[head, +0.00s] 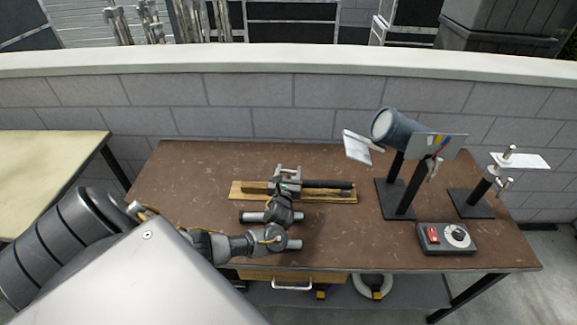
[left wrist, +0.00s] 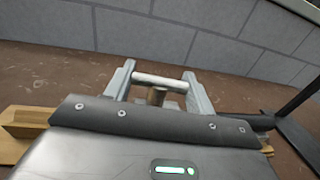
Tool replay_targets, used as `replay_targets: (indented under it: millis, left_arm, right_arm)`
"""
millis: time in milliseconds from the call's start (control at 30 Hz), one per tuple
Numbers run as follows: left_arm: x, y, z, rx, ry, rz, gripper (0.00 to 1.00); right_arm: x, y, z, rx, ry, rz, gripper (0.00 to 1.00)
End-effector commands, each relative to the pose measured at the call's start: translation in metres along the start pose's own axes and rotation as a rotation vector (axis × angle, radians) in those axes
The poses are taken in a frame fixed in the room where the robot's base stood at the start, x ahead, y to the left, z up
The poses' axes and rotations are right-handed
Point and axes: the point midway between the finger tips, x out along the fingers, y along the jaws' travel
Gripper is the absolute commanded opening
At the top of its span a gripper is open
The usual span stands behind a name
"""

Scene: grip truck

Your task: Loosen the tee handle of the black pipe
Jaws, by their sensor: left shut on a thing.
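The black pipe (head: 328,184) lies across a wooden board (head: 240,194) near the middle of the brown table. Its tee handle (left wrist: 160,82) is a short silver bar on a darker stem, seen in the left wrist view. My left gripper (head: 288,170) reaches over the pipe from the front. The gripper's body hides the pipe's middle in both views. My right gripper is not in view.
A lamp on a black stand (head: 397,130) and a smaller stand with a white plate (head: 520,160) are on the right of the brown table (head: 190,165). A control box (head: 445,238) is near the front right. A block wall (head: 250,105) runs behind.

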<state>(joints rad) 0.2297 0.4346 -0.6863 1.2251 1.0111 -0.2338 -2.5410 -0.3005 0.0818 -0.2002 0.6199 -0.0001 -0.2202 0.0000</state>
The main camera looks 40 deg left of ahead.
Motion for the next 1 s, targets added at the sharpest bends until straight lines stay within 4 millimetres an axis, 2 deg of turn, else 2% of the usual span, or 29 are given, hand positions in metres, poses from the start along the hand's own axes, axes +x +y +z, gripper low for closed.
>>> replay_targets:
  millis: [133, 167, 300, 667, 767, 1000]
  left_arm:
    - [0.0, 0.0, 0.001, 0.0, -0.002, 0.0, 0.32]
    - [0.0, 0.0, 0.001, 0.0, -0.002, 0.0, 0.57]
    - [0.0, 0.0, 0.001, 0.0, -0.001, -0.001, 0.75]
    - [-0.005, 0.0, 0.0, 0.0, 0.0, -0.001, 0.76]
    - [-0.017, 0.0, -0.001, -0.001, 0.001, -0.003, 0.76]
    - [-0.066, -0.001, -0.002, -0.003, 0.002, -0.004, 0.76]
  right_arm:
    - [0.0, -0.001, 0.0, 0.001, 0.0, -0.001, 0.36]
    - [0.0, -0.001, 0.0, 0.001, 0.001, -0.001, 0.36]
    - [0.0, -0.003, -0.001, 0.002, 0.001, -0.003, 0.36]
    - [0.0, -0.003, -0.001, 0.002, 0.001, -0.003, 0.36]
    - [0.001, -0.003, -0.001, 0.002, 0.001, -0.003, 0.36]
    - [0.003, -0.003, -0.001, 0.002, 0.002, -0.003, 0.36]
